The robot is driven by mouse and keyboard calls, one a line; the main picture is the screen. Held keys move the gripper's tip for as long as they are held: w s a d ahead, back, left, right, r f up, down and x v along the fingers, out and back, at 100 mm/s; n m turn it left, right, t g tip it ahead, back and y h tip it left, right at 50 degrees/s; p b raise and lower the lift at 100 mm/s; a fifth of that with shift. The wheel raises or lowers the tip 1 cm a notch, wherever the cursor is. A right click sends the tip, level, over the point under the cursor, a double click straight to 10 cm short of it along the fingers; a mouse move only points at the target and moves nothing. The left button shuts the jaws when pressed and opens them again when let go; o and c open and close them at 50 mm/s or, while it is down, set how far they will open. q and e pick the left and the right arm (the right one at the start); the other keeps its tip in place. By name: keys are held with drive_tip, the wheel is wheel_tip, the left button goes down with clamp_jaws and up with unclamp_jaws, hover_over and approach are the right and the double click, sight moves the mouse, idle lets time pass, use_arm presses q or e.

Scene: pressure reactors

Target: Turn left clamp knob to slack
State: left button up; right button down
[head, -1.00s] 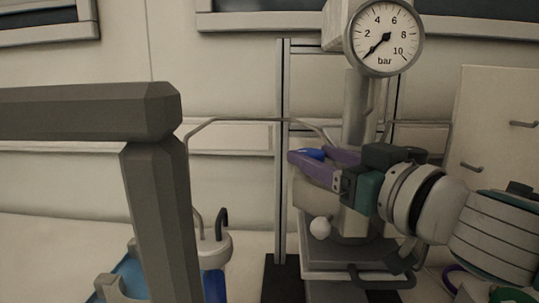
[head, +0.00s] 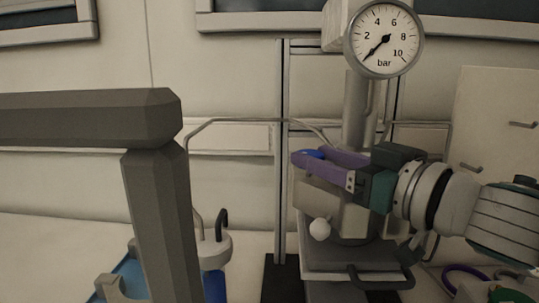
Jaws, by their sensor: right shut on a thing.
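A small blue knob (head: 315,154) shows between the purple fingers of my right gripper (head: 318,160), on the left side of the reactor (head: 355,225). The right gripper reaches in from the right and is shut on the knob. The fingers hide most of the knob, so its turn angle and the clamp behind it cannot be made out. My left gripper is out of view.
A pressure gauge (head: 384,38) above the reactor reads near zero. A white ball-ended handle (head: 320,229) sits below the gripper. A white-topped vessel (head: 213,250) stands to the left. A metal post (head: 280,160) rises behind the reactor.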

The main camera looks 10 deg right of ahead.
drive_tip(key=c, duration=0.5)
unclamp_jaws()
drive_tip(key=shift+b+v, duration=0.65)
drive_tip(key=shift+v, duration=4.35)
